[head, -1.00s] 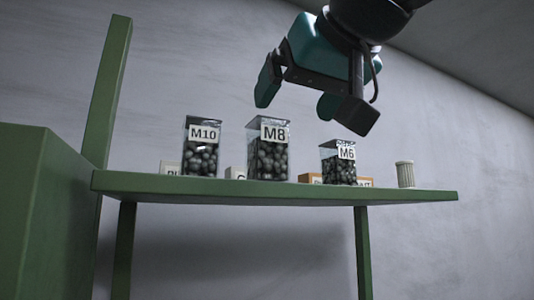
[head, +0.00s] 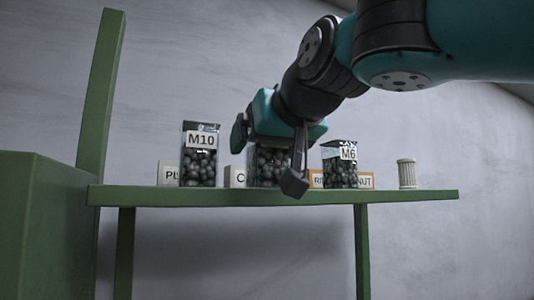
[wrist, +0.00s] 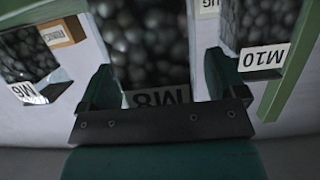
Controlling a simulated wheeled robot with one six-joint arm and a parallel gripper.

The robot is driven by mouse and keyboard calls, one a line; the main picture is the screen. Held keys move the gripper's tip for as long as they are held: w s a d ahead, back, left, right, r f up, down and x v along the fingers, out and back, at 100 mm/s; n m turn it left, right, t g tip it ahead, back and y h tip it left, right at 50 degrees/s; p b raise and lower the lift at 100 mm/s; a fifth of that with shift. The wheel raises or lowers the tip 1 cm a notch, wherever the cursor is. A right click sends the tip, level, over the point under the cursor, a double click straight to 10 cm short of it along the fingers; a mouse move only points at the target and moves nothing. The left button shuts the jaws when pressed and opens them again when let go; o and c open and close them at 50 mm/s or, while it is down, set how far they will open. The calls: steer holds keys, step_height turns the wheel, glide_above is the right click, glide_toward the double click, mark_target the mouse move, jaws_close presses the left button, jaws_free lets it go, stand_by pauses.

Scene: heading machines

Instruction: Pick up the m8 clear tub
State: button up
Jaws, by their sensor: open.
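The M8 clear tub (head: 267,168), full of dark round pieces, stands on the green shelf, partly hidden behind my gripper in the head view. In the wrist view the M8 tub (wrist: 150,45) appears upside down, its label close to the gripper's crossbar. My gripper (head: 268,165) is open and empty at the front of the tub. In the wrist view its two fingers (wrist: 160,85) lie one on each side of the tub, with the tub between them. I cannot tell whether either finger touches it.
The M10 tub (head: 199,165) stands left on the green shelf (head: 400,197), and the M6 tub (head: 340,170) stands right. Small labelled boxes (head: 235,177) sit among them. A ribbed white cylinder (head: 407,173) stands near the right end. A green post (head: 100,90) rises at left.

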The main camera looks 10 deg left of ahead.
steer(key=c, duration=1)
steer(key=shift+r, duration=0.1)
steer(key=shift+c, duration=1.3)
